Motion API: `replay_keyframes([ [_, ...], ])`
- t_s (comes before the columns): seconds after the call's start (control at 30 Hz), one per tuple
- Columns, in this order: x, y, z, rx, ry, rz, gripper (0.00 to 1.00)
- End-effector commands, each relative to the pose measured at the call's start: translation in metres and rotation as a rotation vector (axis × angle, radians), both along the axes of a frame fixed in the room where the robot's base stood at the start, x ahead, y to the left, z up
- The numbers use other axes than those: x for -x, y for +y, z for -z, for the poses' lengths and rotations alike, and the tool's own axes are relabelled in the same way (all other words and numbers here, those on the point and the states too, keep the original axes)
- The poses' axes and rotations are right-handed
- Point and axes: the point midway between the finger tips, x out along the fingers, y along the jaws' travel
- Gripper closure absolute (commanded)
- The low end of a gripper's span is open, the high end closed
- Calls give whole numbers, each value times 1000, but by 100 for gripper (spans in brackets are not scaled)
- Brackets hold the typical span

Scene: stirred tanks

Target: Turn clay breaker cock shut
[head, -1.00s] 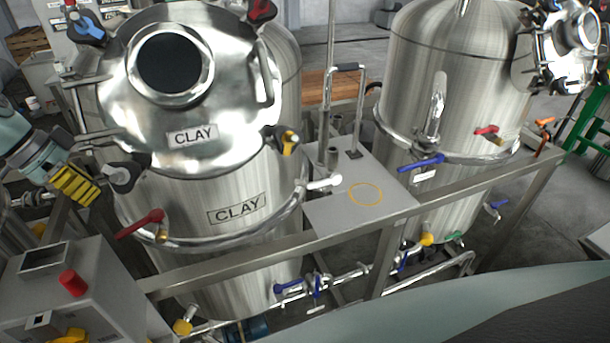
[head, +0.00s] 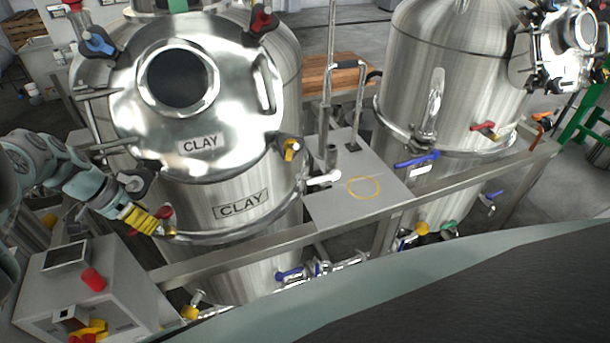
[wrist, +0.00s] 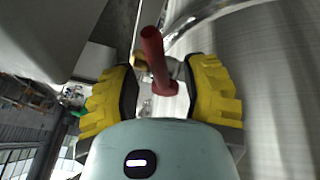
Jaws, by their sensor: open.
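The clay tank (head: 240,240) is a steel vessel with two CLAY labels. A cock with a red lever (head: 166,211) and a brass body sits low on its front left. My gripper (head: 146,220) with yellow finger pads is at this cock and covers part of the lever in the head view. In the wrist view the red lever (wrist: 154,52) stands between the two open yellow fingers, with a visible gap on each side. The brass body shows just behind the lever. Whether either finger touches the lever out of sight, I cannot tell.
A grey control box (head: 85,290) with a red button stands below my gripper. A steel frame rail (head: 235,247) runs past the tank front. A yellow-handled cock (head: 290,150) and a black-handled clamp (head: 135,184) are nearby. A second steel tank (head: 450,80) stands at right.

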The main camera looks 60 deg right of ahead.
Motion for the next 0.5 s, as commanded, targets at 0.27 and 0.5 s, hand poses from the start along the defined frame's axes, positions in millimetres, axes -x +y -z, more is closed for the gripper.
replay_keyframes([
  [0.27, 1, -2, 1, 0, -1, 4, 54],
  [0.5, 1, -2, 1, 1, 0, 3, 73],
])
